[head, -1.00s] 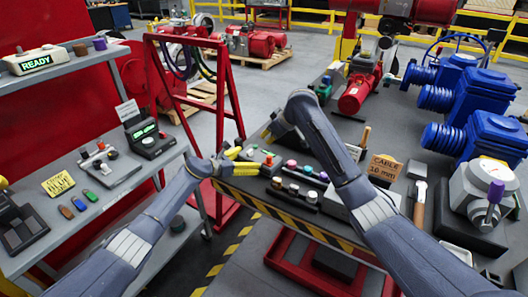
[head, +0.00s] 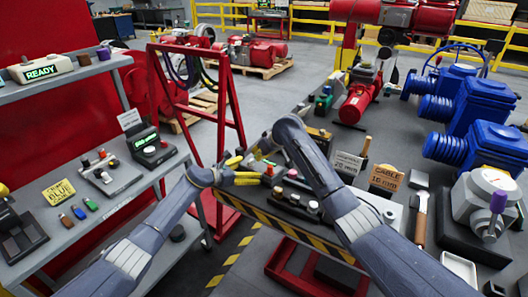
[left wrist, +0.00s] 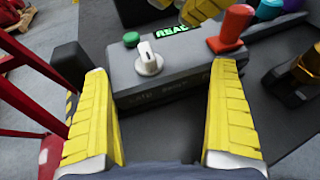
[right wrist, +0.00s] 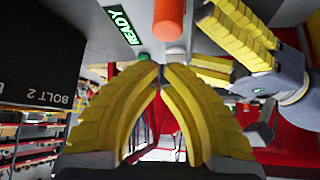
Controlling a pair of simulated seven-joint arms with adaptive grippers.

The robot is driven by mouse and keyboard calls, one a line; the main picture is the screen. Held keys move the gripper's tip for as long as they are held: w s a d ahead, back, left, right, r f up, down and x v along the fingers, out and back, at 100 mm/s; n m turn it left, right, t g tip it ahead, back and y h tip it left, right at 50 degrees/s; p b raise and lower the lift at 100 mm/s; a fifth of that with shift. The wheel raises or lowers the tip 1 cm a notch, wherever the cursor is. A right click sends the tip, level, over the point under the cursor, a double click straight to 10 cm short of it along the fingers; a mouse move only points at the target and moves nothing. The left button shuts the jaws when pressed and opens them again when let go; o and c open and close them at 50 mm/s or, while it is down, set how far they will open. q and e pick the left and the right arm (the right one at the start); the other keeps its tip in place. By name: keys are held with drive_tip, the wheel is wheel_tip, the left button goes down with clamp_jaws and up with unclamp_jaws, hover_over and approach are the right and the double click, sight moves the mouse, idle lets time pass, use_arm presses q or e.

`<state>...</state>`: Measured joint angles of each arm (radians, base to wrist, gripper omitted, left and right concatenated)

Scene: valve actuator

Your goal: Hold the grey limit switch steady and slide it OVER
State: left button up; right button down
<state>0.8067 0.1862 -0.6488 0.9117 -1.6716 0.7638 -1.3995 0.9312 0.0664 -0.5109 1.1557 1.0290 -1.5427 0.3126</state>
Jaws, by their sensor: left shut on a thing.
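The grey limit switch is a box with a lit display, a green button, a white knob and a red lever; it shows in the left wrist view (left wrist: 180,82). My left gripper (left wrist: 165,105) is shut on it, one yellow finger near each end of the front face. In the head view my left gripper (head: 238,171) is at the table's left edge. My right gripper (right wrist: 168,68) is shut, tips together, close over the switch's top near the white knob (right wrist: 175,53). In the left wrist view, a yellow finger of it partly covers the display. The head view mostly hides the right fingers.
A side bench (head: 100,218) is at left.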

sight(269, 170)
use_arm(q)
drive_tip(key=shift+s+d+f, duration=0.1)
drive_tip(key=shift+d+f, duration=0.05)
use_arm(e)
drive_tip(key=shift+x, duration=0.8)
drive_tip(key=shift+f, duration=0.15)
drive_tip(key=shift+s+d, duration=0.55)
drive_tip(key=shift+s, duration=0.25)
drive_tip(key=shift+s+d, duration=0.6)
drive_tip(key=shift+s, duration=0.15)
use_arm(q)
drive_tip(key=shift+c, duration=0.2)
use_arm(e)
drive_tip(key=shift+s+d, duration=0.7)
use_arm(q)
drive_tip(key=shift+c, duration=0.2)
